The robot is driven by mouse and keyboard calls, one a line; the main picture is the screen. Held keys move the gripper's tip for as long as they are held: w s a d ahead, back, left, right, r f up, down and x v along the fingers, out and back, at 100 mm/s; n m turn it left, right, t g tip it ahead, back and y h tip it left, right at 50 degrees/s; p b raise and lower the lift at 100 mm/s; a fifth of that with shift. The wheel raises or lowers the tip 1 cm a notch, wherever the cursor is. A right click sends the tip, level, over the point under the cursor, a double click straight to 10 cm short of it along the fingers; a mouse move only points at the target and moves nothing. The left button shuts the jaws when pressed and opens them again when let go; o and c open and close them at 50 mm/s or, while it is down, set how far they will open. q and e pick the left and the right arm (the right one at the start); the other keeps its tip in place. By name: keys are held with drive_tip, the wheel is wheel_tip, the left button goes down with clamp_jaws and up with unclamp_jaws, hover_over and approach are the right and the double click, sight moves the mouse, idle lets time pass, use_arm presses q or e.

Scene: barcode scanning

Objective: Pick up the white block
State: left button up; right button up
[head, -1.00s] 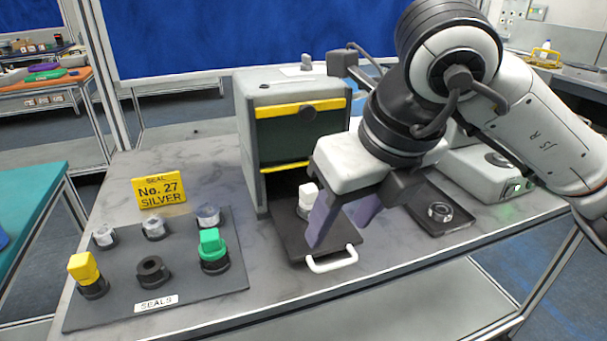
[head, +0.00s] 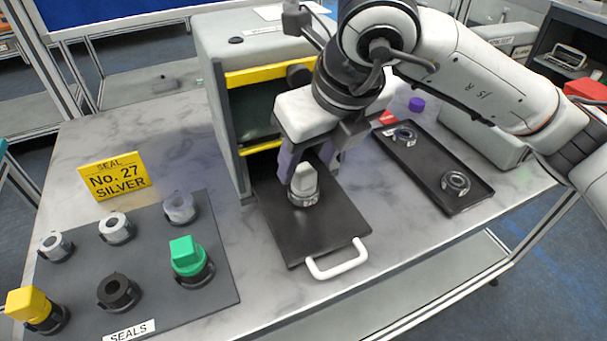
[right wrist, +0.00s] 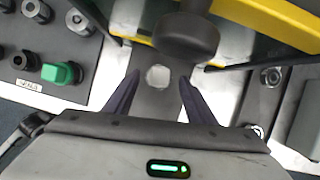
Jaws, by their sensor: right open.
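The white block (head: 304,184) stands upright in a round metallic ring on the black sliding tray (head: 325,232), which is pulled out of the grey cabinet. My right gripper (head: 307,173) comes down over the block, open, with a purple-grey finger on each side of it. In the right wrist view the block (right wrist: 157,77) shows as a pale top between the two fingertips, with a gap on each side. I cannot tell whether either finger touches it in the head view. My left gripper is not in view.
The grey cabinet (head: 222,60) with yellow bars and a dark knob stands right behind the gripper. A white handle (head: 338,260) is at the tray's front. A seal board (head: 215,270) lies left, a black tray with rings (head: 425,168) right.

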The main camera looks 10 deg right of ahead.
sight(302, 169)
drive_tip(key=x, duration=0.4)
drive_tip(key=shift+w+a+p, duration=0.1)
drive_tip(key=shift+w+p, duration=0.1)
drive_tip(key=shift+p, duration=0.15)
drive_tip(key=c, duration=1.1)
